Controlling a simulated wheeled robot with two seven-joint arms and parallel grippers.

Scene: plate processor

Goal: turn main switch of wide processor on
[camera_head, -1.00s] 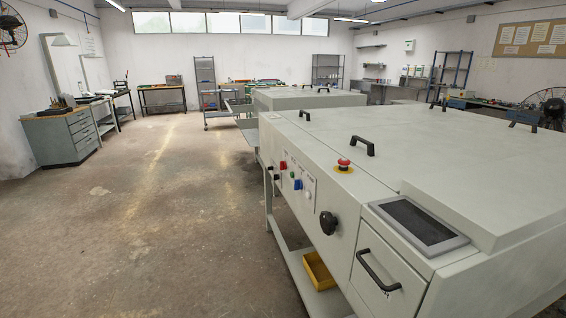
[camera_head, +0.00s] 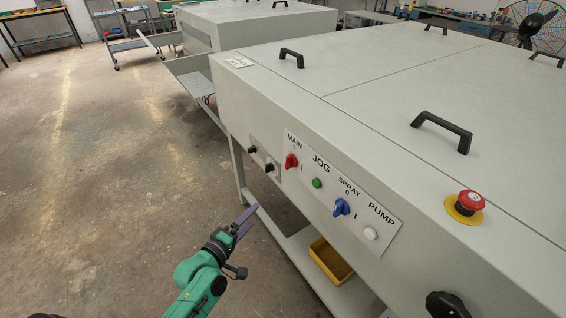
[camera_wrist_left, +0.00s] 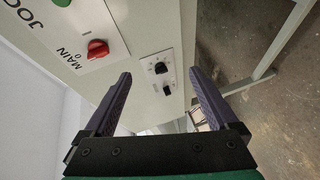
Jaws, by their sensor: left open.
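The wide processor (camera_head: 330,130) is a large pale grey machine filling the right of the head view. Its front panel carries a red main switch (camera_head: 291,161) under the word MAIN, with a 0 above it and an I at its lower right. The red knob also shows in the left wrist view (camera_wrist_left: 97,49), at the upper left, outside the fingers. My left gripper (camera_head: 246,219) is open and empty, below and left of the switch, apart from the panel. Its two purple fingers show in the left wrist view (camera_wrist_left: 163,88). My right gripper is not in view.
Beside the switch are a green JOG button (camera_head: 317,183), a blue SPRAY knob (camera_head: 341,207) and a white PUMP button (camera_head: 371,233). Two black knobs (camera_head: 268,167) sit to its left. A red emergency stop (camera_head: 470,200) tops the machine. A yellow bin (camera_head: 330,262) sits on the lower shelf.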

